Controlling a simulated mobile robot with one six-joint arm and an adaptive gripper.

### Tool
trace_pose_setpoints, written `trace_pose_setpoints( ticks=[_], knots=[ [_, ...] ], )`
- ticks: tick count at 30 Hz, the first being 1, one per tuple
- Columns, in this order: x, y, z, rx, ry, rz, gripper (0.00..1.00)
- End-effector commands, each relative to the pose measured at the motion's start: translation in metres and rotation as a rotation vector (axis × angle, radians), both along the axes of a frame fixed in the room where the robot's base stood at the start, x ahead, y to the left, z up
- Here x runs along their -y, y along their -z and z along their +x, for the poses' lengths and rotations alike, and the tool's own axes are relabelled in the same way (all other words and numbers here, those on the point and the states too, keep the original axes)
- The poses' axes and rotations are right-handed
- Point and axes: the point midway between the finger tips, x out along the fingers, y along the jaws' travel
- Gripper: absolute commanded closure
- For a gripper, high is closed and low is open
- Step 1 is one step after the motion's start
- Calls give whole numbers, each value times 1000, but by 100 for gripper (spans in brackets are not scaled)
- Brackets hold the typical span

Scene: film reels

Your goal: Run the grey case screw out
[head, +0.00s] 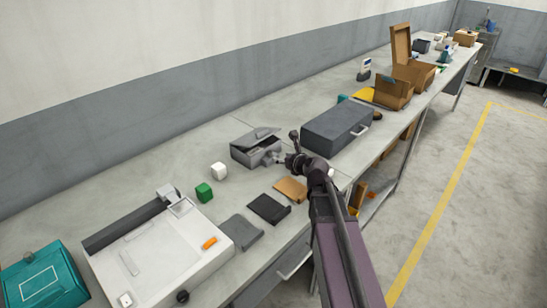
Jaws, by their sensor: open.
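A small grey case (246,153) sits on the bench near the middle of the head view, with a raised flap or lid on its top. My gripper (275,158) is at the right side of this small case, very close to it; I cannot tell whether they touch. The gripper is open, its fingers small and partly blending with the case. No screw can be made out; it may be hidden by the gripper or too small to see. A larger dark grey case (332,122) with a light handle lies just behind and right of my gripper.
A white cube (219,171) and green cube (204,192) lie left of the small case. A tan card (291,189) and dark flat pieces (268,208) lie in front. A white machine (165,260) and teal box (42,275) fill the near left. Open cardboard boxes (394,92) stand farther back.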

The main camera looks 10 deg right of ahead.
Motion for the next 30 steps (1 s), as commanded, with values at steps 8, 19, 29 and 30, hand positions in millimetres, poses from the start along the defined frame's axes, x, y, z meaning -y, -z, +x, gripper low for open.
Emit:
trace_pose_setpoints(
  ticks=[8,19,29,30],
  knots=[
    [-13,20,41,0,-1,0,37],
    [-23,30,66,0,1,1,37],
    [-23,30,67,0,3,1,37],
    [-23,29,67,0,3,1,40]
  ],
)
